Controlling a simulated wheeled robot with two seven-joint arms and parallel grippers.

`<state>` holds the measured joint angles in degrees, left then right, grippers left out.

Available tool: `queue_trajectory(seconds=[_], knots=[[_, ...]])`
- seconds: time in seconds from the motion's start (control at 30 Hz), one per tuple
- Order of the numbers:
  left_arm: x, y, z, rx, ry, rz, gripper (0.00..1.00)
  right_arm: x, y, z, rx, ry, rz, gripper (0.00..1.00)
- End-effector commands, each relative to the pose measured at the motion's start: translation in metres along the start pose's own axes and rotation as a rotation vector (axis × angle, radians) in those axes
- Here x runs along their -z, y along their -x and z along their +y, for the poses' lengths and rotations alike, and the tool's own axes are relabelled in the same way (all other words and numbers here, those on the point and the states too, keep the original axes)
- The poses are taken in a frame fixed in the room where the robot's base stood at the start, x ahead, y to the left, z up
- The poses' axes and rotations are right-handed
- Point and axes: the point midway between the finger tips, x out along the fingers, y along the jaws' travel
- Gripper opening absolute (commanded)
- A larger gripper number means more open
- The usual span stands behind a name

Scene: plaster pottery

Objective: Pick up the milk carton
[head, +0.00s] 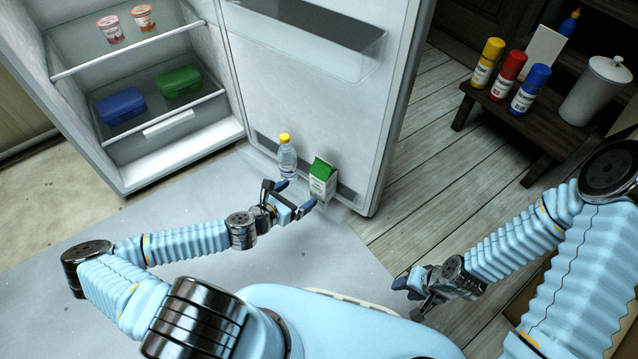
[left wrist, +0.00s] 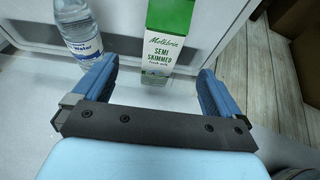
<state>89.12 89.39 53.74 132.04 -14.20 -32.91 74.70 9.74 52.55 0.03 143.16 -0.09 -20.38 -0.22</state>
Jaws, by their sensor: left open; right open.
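The milk carton (head: 322,182) is white with a green gable top and stands upright at the lower part of the open fridge door. In the left wrist view the carton (left wrist: 170,42) is upright ahead, between the lines of my two fingers. My left gripper (head: 297,194) is open and empty, just short of the carton; its fingers (left wrist: 158,85) do not enclose it in the wrist view. My right gripper (head: 408,284) is at the lower right of the head view, open and far from the carton.
A water bottle (head: 287,157) with a yellow cap stands just left of the carton. The fridge (head: 160,165) holds a blue box (head: 121,106), a green box (head: 180,82) and two yogurt cups. A wooden bench (head: 500,118) at right bears paint bottles and a white canister (head: 597,90).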

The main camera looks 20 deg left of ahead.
Motion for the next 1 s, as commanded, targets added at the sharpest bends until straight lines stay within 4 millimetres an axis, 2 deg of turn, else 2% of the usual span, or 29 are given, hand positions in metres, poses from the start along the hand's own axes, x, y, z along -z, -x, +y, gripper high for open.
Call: queue_trajectory(seconds=[0.33, 0.57, 0.8, 1.0], knots=[[0.0, -0.068, -0.001, 0.002, 0.001, 0.0, 0.99, 0.0, -0.008, 0.002, 0.001, 0.0, -0.002, 0.43], [-0.001, -0.088, -0.002, 0.002, 0.0, 0.0, 0.99, -0.001, -0.01, 0.003, 0.002, 0.0, -0.003, 0.43], [-0.004, -0.125, -0.006, 0.002, 0.0, 0.0, 0.99, -0.001, -0.015, 0.004, 0.003, 0.0, -0.004, 0.43], [-0.005, -0.134, -0.005, 0.002, 0.0, 0.001, 0.99, -0.001, -0.015, 0.004, 0.004, 0.001, -0.005, 0.43]])
